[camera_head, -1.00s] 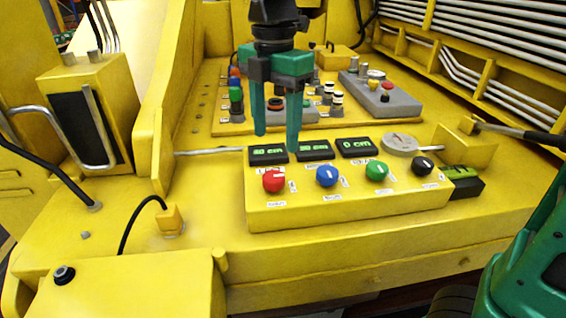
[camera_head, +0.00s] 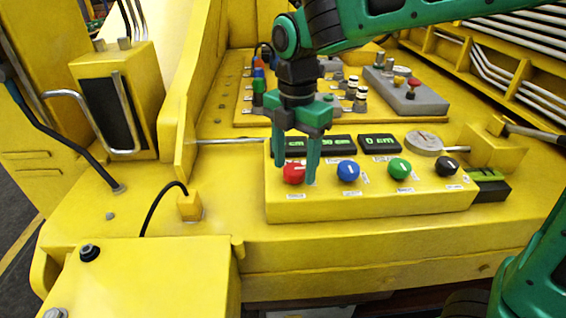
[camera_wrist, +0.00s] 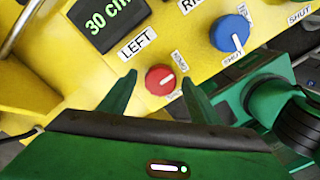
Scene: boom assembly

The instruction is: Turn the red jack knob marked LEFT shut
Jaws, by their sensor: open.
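The red jack knob (camera_head: 293,173) sits at the left end of the row on the yellow control box (camera_head: 370,208). In the wrist view the fingertips (camera_wrist: 158,80) also flank the knob, with gaps visible. I cannot tell whether either finger touches it.
A blue knob (camera_head: 348,170), a green knob (camera_head: 399,168) and a black knob (camera_head: 447,167) stand to the right on the same box. A round gauge (camera_head: 424,141) is behind them. A panel with several buttons (camera_head: 404,97) lies farther back.

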